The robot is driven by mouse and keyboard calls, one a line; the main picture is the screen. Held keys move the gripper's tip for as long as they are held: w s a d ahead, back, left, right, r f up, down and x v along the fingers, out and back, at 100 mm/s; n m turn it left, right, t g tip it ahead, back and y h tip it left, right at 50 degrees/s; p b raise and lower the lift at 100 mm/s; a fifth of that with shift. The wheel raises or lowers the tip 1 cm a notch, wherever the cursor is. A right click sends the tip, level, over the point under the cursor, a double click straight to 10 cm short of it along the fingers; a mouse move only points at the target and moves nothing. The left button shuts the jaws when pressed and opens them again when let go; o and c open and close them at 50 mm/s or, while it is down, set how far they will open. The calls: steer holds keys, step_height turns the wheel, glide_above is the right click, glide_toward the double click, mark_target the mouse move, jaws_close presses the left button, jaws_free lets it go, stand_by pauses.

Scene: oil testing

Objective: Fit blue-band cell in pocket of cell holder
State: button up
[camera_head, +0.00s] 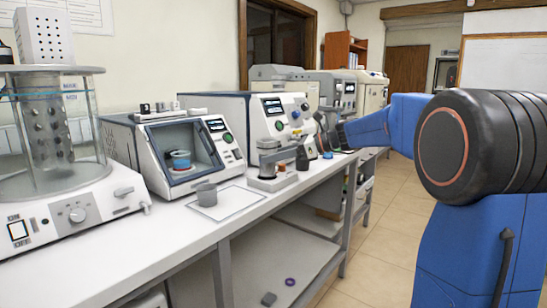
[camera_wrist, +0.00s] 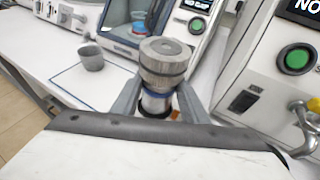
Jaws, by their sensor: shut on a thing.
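My gripper (camera_wrist: 158,100) shows its two grey fingers on either side of the blue-band cell (camera_wrist: 154,104), a small silver cylinder with a blue ring, and is shut on it. A wide grey metal cylinder (camera_wrist: 164,58) rises just past the cell in the wrist view. In the head view this grey cylinder (camera_head: 268,152) stands over a small grey base (camera_head: 273,183) on the bench, and my gripper (camera_head: 303,155) is close to its right. The cell cannot be made out in the head view. The holder's pocket cannot be made out.
A grey cup (camera_head: 206,195) stands on a white mat (camera_head: 238,203) at the front left. An open-fronted instrument (camera_head: 172,147) behind it holds a blue cup (camera_head: 181,160). A blue-topped item (camera_head: 328,154) stands right of my gripper. More instruments line the bench's back.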

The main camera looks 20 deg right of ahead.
steer(key=shift+f, duration=0.2)
steer(key=shift+f, duration=0.35)
steer(key=shift+f, duration=0.4)
stand_by(0.4)
steer(key=shift+f, duration=0.5)
steer(key=o, duration=1.3)
steer(key=v, duration=1.7)
steer(key=shift+s+d, duration=0.15)
